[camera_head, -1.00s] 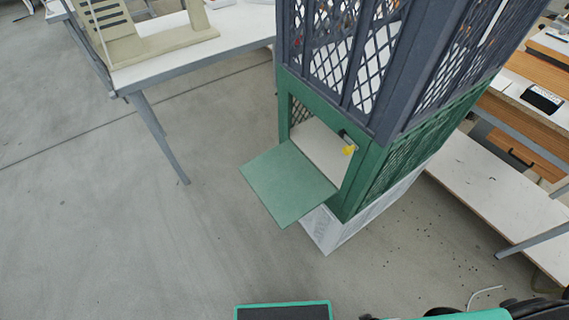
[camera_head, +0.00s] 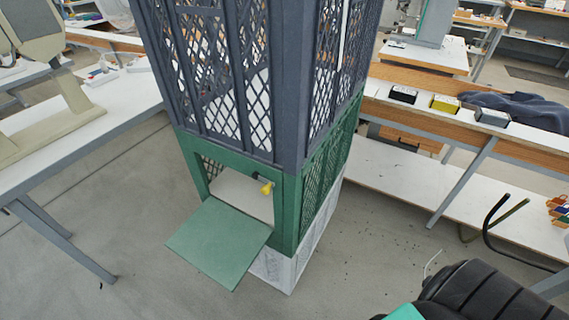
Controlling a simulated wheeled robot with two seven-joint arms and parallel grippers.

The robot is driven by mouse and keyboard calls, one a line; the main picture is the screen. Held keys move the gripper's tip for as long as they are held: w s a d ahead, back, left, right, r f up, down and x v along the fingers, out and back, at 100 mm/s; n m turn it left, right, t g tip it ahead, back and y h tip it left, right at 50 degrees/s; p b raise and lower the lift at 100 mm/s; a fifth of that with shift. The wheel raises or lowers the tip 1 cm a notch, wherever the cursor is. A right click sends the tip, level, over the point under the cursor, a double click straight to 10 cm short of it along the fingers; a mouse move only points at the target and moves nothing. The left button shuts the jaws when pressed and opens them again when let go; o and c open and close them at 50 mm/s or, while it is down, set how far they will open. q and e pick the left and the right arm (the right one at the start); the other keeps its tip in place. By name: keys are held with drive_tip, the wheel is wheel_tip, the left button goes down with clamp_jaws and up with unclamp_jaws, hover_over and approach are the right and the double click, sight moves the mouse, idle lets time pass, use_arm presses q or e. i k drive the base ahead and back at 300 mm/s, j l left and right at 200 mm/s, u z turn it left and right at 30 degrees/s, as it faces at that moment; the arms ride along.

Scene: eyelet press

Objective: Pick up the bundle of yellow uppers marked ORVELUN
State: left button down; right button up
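I see no bundle of uppers marked ORVELUN in this view. A small yellow item (camera_head: 267,188) shows at the right side of the green crate's opening, too small to tell what it is. Neither of my grippers is in view.
A dark grey mesh crate (camera_head: 285,85) stacks on the green one. A white table (camera_head: 100,110) stands left. A workbench (camera_head: 440,115) at right holds small boxes and dark cloth (camera_head: 525,108). A black padded seat (camera_head: 485,300) is at lower right. Grey floor is free in front.

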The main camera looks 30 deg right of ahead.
sight(437, 102)
drive_tip(key=z, duration=2.05)
drive_tip(key=u, duration=0.55)
drive_tip(key=l+u, duration=0.1)
drive_tip(key=u, duration=0.95)
drive_tip(key=l+u, duration=0.15)
drive_tip(key=u, duration=0.9)
drive_tip(key=l+u, duration=0.1)
drive_tip(key=u, duration=0.95)
drive_tip(key=k+u, duration=0.1)
drive_tip(key=u, duration=0.45)
drive_tip(key=k+l+u, duration=0.15)
drive_tip(key=u, duration=0.25)
drive_tip(key=k+l+u, duration=0.2)
drive_tip(key=u, duration=0.2)
drive_tip(key=k+l+u, duration=0.1)
drive_tip(key=u, duration=0.3)
drive_tip(key=k+u, duration=0.1)
drive_tip(key=k, duration=0.7)
drive_tip(key=k+j+u, duration=0.1)
drive_tip(key=k, duration=0.65)
drive_tip(key=k+z, duration=0.2)
drive_tip(key=z, duration=0.15)
drive_tip(key=k+l+z, duration=0.15)
drive_tip(key=z, duration=0.2)
drive_tip(key=k+l+z, duration=0.2)
drive_tip(key=z, duration=0.15)
drive_tip(key=i+z, duration=0.15)
drive_tip(key=z, duration=2.75)
